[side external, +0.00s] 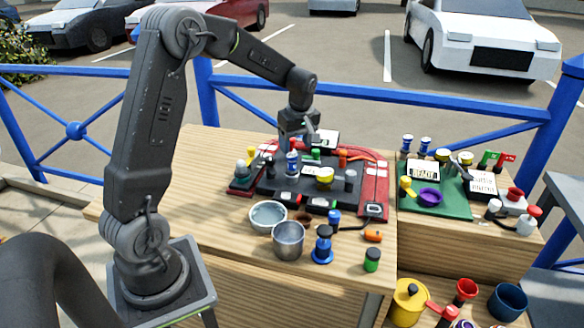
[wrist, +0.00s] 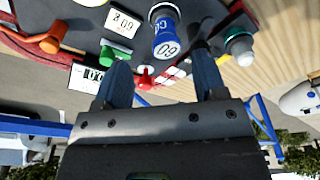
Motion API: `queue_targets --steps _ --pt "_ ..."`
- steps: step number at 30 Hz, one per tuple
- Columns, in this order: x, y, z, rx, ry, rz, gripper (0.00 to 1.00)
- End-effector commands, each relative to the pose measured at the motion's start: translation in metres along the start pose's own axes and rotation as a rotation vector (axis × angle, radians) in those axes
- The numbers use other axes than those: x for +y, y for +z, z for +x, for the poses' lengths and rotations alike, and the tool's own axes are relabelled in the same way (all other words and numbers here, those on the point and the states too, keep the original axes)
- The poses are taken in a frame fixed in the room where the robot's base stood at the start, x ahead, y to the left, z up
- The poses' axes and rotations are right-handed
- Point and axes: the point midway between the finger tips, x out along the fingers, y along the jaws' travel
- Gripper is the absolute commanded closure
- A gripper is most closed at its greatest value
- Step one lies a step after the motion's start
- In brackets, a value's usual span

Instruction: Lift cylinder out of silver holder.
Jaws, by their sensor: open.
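A blue-and-white cylinder (wrist: 166,38) with a "60" mark stands out of a silver ring-like holder (wrist: 153,12) in the wrist view. My gripper (wrist: 160,78) is open and empty. Its two fingers are spread, with the cylinder beyond the gap between them and apart from both. In the side view my gripper (side external: 312,138) hangs over the back part of the board, close to the cylinder.
A metal cup (side external: 288,240) and a bowl (side external: 268,215) stand in front. A green mat (side external: 450,205) lies right. The table's left side is clear.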

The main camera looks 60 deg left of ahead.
Motion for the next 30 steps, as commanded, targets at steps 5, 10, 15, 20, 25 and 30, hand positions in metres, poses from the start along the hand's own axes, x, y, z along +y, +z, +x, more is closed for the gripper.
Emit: queue_targets --steps 5,10,15,20,25,30 --pt "-0.007 -0.002 0.025 -0.002 -0.005 0.001 0.35" --pt "-0.008 -0.002 0.045 -0.001 -0.003 0.001 0.35" --pt "-0.007 -0.002 0.049 -0.001 -0.001 0.001 0.35" --pt "-0.007 -0.002 0.049 -0.001 -0.001 0.001 0.38" --pt "-0.007 -0.002 0.049 -0.001 -0.001 0.001 0.54" --pt "-0.007 -0.002 0.049 -0.001 -0.001 0.001 0.71"
